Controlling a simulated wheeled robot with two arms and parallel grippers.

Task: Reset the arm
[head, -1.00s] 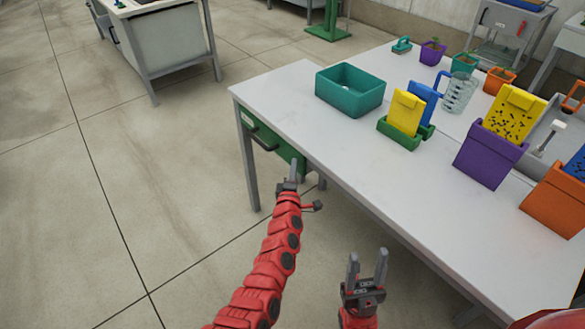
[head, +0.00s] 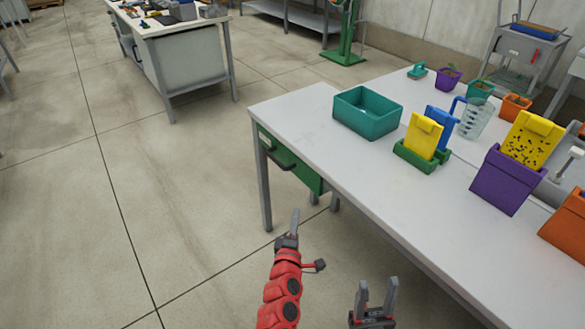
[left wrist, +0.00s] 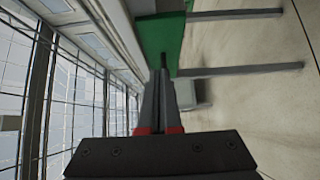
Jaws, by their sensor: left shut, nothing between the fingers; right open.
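My left gripper (head: 294,224) is at the end of the red arm, in front of the table's near left corner and below the tabletop. Its fingers are shut with nothing between them. In the left wrist view the shut left gripper (left wrist: 160,75) points toward a green panel with grey legs beyond it. My right gripper (head: 376,292) is at the bottom of the head view, beside the table's front edge. Its two fingers stand apart, open and empty.
The white table (head: 300,110) has a green drawer (head: 290,165) under its left end. On it stand a teal bin (head: 367,113), a green holder with yellow and blue cards (head: 424,157), a purple box (head: 504,180) and several pots. Floor (head: 150,210) to the left is clear.

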